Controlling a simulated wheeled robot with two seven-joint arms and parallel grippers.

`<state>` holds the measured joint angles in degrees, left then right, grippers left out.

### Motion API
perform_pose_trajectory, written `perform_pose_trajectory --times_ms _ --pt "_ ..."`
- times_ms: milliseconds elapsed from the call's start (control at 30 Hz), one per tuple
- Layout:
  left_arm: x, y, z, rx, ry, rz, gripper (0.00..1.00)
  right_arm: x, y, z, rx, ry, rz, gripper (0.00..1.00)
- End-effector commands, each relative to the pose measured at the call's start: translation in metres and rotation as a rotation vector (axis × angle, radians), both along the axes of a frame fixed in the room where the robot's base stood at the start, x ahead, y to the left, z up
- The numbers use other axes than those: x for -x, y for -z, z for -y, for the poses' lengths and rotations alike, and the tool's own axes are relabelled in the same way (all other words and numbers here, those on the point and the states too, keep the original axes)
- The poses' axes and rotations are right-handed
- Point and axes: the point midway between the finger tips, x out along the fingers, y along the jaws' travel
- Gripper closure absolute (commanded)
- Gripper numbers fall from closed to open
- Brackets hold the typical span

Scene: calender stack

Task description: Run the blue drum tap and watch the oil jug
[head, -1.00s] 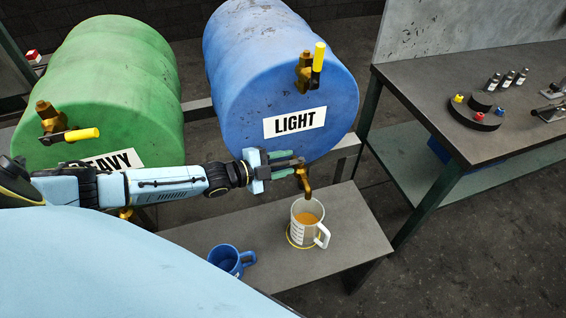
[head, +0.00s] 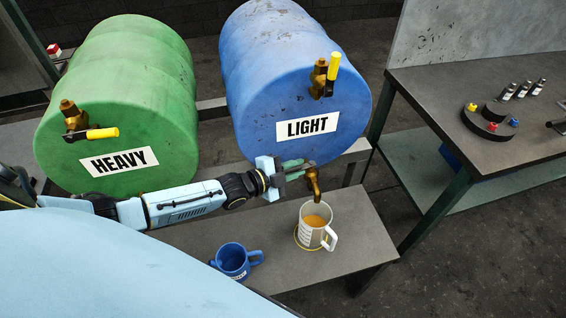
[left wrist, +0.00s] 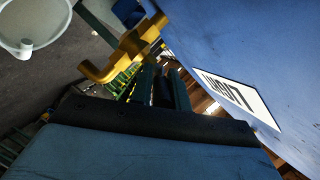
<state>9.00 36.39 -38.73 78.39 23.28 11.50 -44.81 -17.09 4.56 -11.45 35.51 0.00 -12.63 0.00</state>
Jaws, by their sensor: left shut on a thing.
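The blue drum (head: 300,90), labelled LIGHT, lies on its side at the back centre. Its lower brass tap (head: 315,182) hangs above the oil jug; this tap also shows in the left wrist view (left wrist: 128,52). My left gripper (head: 293,169) is shut at this tap, apparently on its handle, which the fingers mostly hide. The clear oil jug (head: 309,238) stands upright under the spout with amber oil (head: 315,221) in it. I cannot make out a stream or the exact level. The jug's rim shows in the left wrist view (left wrist: 35,22). My right gripper is not in view.
A blue mug (head: 233,262) stands left of the jug on the low grey bench (head: 350,215). A green drum (head: 130,80) labelled HEAVY is at left. A workbench (head: 440,105) at right carries a round holder (head: 487,124) and small bottles (head: 522,90).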

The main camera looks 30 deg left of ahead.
Motion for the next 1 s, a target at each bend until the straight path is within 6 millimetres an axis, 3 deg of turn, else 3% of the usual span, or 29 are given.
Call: perform_pose_trajectory --times_ms 100,433,1000 --pt "-0.002 -0.009 0.007 0.014 -0.06 0.006 1.0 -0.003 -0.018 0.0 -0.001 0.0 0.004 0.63" --pt "0.002 -0.009 0.013 0.015 -0.225 0.011 1.0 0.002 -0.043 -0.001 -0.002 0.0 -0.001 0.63" --pt "0.004 -0.007 0.015 0.007 -0.339 0.015 1.0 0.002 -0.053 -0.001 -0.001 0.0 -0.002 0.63"
